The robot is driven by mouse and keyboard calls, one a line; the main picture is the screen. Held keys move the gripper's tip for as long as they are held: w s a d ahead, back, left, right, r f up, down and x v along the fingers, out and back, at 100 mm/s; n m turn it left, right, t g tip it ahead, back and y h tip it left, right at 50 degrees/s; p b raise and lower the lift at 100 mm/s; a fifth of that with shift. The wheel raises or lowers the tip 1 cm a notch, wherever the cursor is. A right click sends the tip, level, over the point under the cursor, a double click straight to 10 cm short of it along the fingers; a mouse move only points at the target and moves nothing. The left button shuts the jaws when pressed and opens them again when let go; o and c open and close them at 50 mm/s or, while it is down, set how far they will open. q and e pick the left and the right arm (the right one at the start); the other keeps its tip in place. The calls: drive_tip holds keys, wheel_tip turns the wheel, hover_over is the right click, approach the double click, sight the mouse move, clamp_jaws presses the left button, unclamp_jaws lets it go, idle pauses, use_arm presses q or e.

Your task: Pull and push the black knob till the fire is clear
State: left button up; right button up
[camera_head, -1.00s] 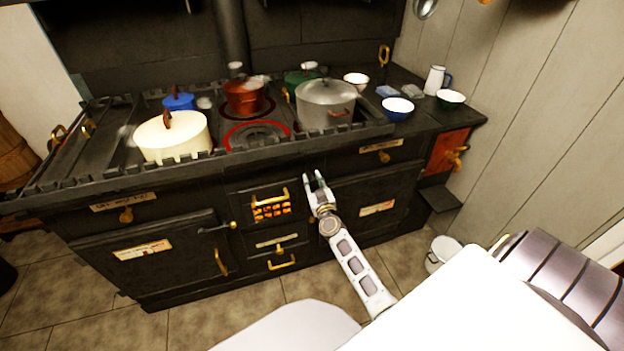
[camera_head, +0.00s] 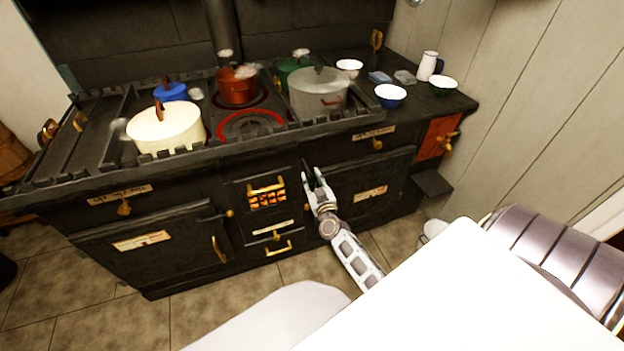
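The black stove (camera_head: 150,190) fills the middle of the view. Its small fire door (camera_head: 267,193) has a brass handle and a grate with an orange glow behind it. Below it are a brass-knobbed panel and a lower brass handle (camera_head: 279,248). My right gripper (camera_head: 311,174) is in front of the stove, just right of the fire door, fingers pointing up toward the stove front. The fingers are apart, with a dark gap between them. I cannot make out the black knob against the black stove front; it may be behind the fingers. My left gripper is out of view.
On the stove top stand a cream pot (camera_head: 166,131), a blue pot (camera_head: 172,93), a red pot (camera_head: 237,90), a green pot (camera_head: 295,66) and a grey pot (camera_head: 319,100). Bowls and a white jug (camera_head: 428,66) stand at the right. Wood-panelled wall closes the right side.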

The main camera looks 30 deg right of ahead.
drive_tip(key=o, duration=0.3)
drive_tip(key=v, duration=1.2)
idle(0.8)
